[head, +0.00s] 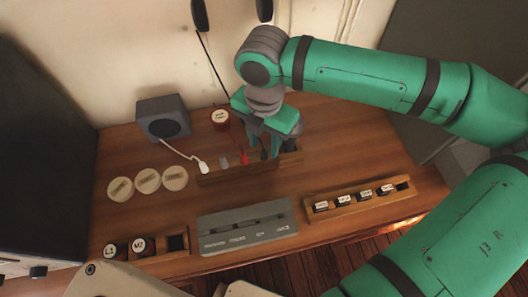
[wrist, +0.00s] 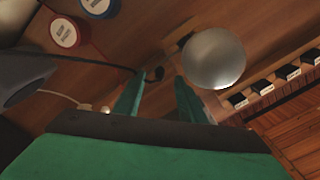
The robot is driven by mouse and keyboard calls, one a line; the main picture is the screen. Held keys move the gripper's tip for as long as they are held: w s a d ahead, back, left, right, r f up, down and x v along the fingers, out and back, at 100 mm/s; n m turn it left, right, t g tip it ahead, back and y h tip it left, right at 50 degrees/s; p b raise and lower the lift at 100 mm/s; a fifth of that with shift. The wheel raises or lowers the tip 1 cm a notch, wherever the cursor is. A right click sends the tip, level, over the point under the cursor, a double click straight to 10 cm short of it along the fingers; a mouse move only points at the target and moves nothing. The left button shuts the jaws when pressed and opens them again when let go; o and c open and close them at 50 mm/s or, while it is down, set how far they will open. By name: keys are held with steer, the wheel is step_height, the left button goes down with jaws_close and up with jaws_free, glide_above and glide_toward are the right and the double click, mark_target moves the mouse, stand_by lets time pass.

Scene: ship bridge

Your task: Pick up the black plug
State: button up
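The black plug (head: 264,155) stands at the right part of a wooden rack (head: 235,174), right of the red plug (head: 244,159). It also shows as a small dark shape in the wrist view (wrist: 156,74). My gripper (head: 264,151) points down over the rack, with one finger on each side of the black plug. In the wrist view the fingers (wrist: 156,86) are apart, and the plug shows between and just beyond the tips. I cannot tell whether either finger touches it.
A white plug (head: 203,167) and a grey plug (head: 223,162) stand left in the rack. A silver ball (wrist: 214,58) is close right of my fingers. A red-rimmed round piece (head: 220,117) stands behind the rack. A grey slotted block (head: 248,227) lies in front.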

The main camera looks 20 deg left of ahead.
mark_target(264, 156)
steer(key=shift+f, duration=1.35)
steer(key=shift+c, duration=0.6)
jaws_close()
